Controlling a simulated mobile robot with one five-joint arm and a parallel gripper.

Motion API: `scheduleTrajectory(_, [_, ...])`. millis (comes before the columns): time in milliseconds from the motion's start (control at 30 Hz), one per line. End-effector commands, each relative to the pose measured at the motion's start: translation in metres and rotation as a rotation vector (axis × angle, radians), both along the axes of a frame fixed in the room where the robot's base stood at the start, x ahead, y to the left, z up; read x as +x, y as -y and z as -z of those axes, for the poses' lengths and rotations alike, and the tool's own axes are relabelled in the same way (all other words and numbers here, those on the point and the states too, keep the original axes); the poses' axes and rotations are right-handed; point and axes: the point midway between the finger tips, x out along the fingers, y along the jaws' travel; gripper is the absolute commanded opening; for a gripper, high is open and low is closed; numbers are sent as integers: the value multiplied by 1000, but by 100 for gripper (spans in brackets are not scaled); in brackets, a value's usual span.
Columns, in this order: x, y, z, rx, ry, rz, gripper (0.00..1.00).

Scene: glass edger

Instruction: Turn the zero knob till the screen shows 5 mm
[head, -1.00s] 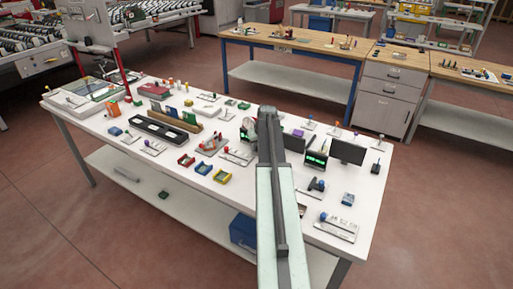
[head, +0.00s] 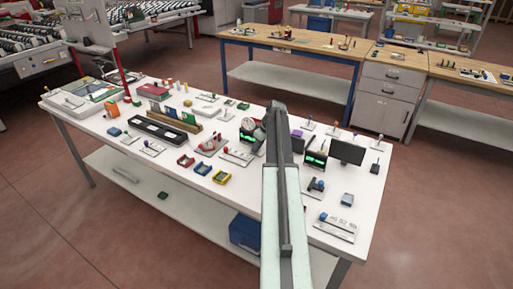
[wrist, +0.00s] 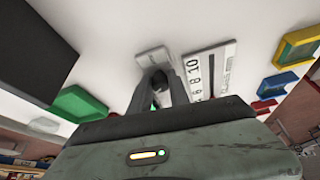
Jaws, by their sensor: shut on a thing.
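In the wrist view my gripper (wrist: 160,92) is shut on a small dark knob (wrist: 159,76), partly hidden between the fingers. The knob stands by a pale plate (wrist: 153,58). Next to it is a white scale plate (wrist: 208,75) with printed numbers such as 10, 8 and 6. In the head view my arm hides the gripper and knob. Two small screens with green characters show there, one left of my arm (head: 250,138) and one right of it (head: 314,160). Their characters are too small to read, and I cannot tell which belongs to the knob.
In the wrist view a green tray (wrist: 80,104) lies left, a dark panel (wrist: 35,45) upper left, and a yellow-green tray (wrist: 299,42) right. In the head view the white table (head: 215,222) holds many small fixtures, with a black monitor (head: 347,152) right of my arm.

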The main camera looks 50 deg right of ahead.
Motion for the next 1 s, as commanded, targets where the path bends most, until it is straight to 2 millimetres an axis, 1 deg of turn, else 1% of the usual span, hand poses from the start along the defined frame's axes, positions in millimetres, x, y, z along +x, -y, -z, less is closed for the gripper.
scheduleTrajectory(500, [1,-1,0,0,1,-23,0])
scheduleTrajectory(533, [1,-1,0,0,1,-23,31])
scheduleTrajectory(567, [1,-1,0,0,1,-23,39])
scheduleTrajectory(600, [1,-1,0,0,1,-23,44])
scheduleTrajectory(867, [1,-1,-1,-1,1,-22,44])
scheduleTrajectory(1000, [1,-1,-9,0,0,-24,44])
